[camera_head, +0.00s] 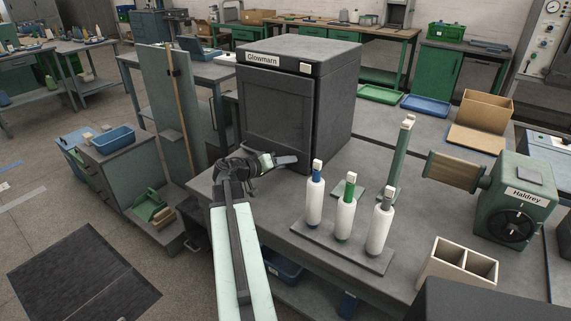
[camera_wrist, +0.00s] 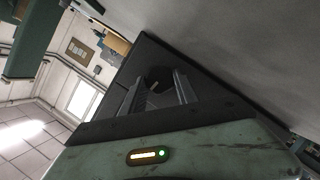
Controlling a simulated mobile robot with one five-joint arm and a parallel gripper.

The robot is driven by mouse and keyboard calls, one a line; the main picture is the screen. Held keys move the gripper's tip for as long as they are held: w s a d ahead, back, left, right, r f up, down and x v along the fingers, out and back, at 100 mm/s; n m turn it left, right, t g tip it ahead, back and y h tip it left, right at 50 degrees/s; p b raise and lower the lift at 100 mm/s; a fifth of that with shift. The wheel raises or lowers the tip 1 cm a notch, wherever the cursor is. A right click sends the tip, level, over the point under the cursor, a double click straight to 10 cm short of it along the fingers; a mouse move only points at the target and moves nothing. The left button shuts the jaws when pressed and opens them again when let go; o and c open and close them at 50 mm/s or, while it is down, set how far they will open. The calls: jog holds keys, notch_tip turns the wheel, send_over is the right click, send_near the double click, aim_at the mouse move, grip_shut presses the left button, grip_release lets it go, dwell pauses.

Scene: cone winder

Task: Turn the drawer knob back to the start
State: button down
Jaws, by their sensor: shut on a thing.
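My gripper (camera_head: 284,160) is at the lower front of the dark Glowmarn cabinet (camera_head: 285,105), just above the grey bench top. In the wrist view, the two ribbed fingers of my gripper (camera_wrist: 157,90) reach forward on either side of a dark, roundish knob (camera_wrist: 157,74) with a small pale mark. My gripper is shut on this knob. The knob's edges are partly hidden by the fingers. My gripper hides the knob in the head view. The cabinet's dark window door looks shut.
Three white bobbins with coloured tops stand on a dark board (camera_head: 330,246) to the right. A green Haldrey machine (camera_head: 516,200) and a pale two-cell box (camera_head: 457,265) stand further right. A green-grey upright panel (camera_head: 165,110) stands left of the cabinet.

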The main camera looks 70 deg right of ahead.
jog(key=shift+n, duration=0.4)
jog(key=c, duration=0.9)
grip_release()
jog(key=p+v, duration=0.1)
jog(key=v, duration=0.7)
jog(key=shift+w+f+p, duration=0.1)
jog(key=shift+f+p, duration=0.15)
jog(key=shift+p, duration=0.15)
jog(key=shift+d, duration=0.1)
